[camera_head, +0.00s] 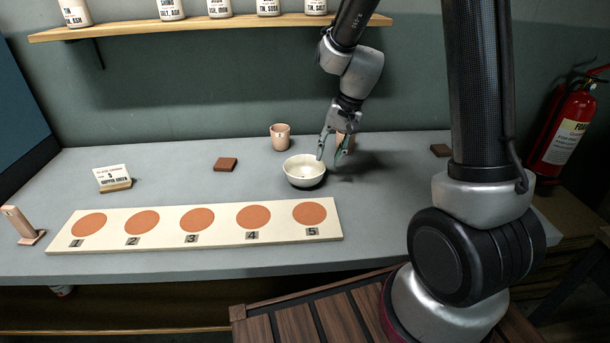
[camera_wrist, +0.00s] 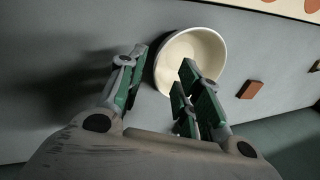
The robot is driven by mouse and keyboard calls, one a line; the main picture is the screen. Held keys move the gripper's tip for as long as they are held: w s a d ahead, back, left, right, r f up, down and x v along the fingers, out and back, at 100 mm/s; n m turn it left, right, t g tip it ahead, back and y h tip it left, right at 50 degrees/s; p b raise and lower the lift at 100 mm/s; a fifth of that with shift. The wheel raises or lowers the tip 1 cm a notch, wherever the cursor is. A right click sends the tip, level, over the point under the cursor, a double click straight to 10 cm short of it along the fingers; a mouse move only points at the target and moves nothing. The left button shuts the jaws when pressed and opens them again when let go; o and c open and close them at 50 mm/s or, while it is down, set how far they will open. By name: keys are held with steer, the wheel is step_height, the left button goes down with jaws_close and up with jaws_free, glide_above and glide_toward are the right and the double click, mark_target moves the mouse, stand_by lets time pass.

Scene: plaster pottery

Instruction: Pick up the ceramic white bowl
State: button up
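The ceramic white bowl (camera_head: 303,172) stands upright on the grey table, right of its middle. In the wrist view the bowl (camera_wrist: 212,52) is seen from above and looks empty. My gripper (camera_head: 332,156) is at the bowl's right rim, pointing down, with its fingers apart. In the wrist view my gripper (camera_wrist: 163,62) has one green-padded finger outside the bowl and the other over its inside, with the rim between them. I cannot tell whether either finger touches the bowl. Part of the bowl's wall is hidden behind the finger.
A long board (camera_head: 67,242) with numbered round orange spots lies along the front. A pink cup (camera_head: 280,137) stands behind the bowl; another is partly hidden behind my gripper. A shelf (camera_head: 130,32) of jars hangs above.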

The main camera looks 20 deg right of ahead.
mark_target(324, 169)
steer(key=x, duration=0.6)
steer(key=shift+w+d+f, duration=0.1)
steer(key=shift+w+f, duration=0.05)
steer(key=shift+w, duration=0.15)
jaws_close()
